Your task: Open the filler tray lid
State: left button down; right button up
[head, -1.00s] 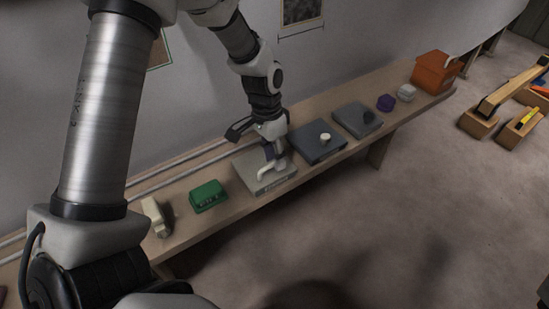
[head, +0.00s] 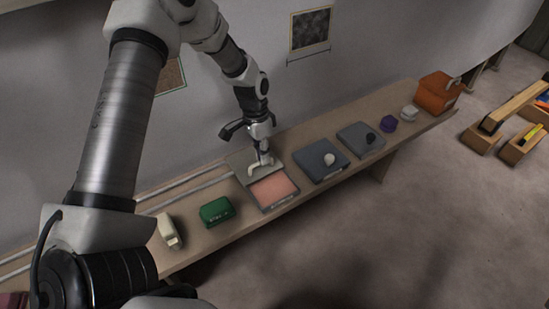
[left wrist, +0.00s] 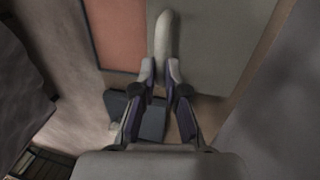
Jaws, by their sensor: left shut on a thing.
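The filler tray (head: 270,207) is on the bench with part of its top uncovered, and pink filler (head: 273,187) shows inside. Its grey lid (head: 238,162) sits toward the wall side of the tray, with a pale bar handle (head: 253,170) on top. My left gripper (head: 262,157) is shut on that handle. In the left wrist view the fingers (left wrist: 160,72) close around the near end of the handle (left wrist: 164,35); the lid (left wrist: 210,45) and the pink filler (left wrist: 120,35) lie side by side. My right gripper is not in view.
A green box (head: 216,211) and a cream object (head: 169,231) stand left of the tray. To the right are a dark tray with a pale knob (head: 329,159), another with a dark knob (head: 371,138), a purple object (head: 388,123) and an orange box (head: 437,93). Rails run along the wall.

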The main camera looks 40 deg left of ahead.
pick_arm(q)
jog(key=shift+w+a, duration=0.25)
jog(key=shift+a, duration=0.25)
jog(key=shift+w+a, duration=0.2)
jog(key=shift+a, duration=0.3)
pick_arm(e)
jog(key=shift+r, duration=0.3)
pick_arm(q)
jog(key=c, duration=1.2)
grip_release()
notch_tip(320, 180, up, 12)
jog(key=a, duration=0.2)
jog(key=shift+w, duration=0.45)
jog(key=shift+f, duration=0.15)
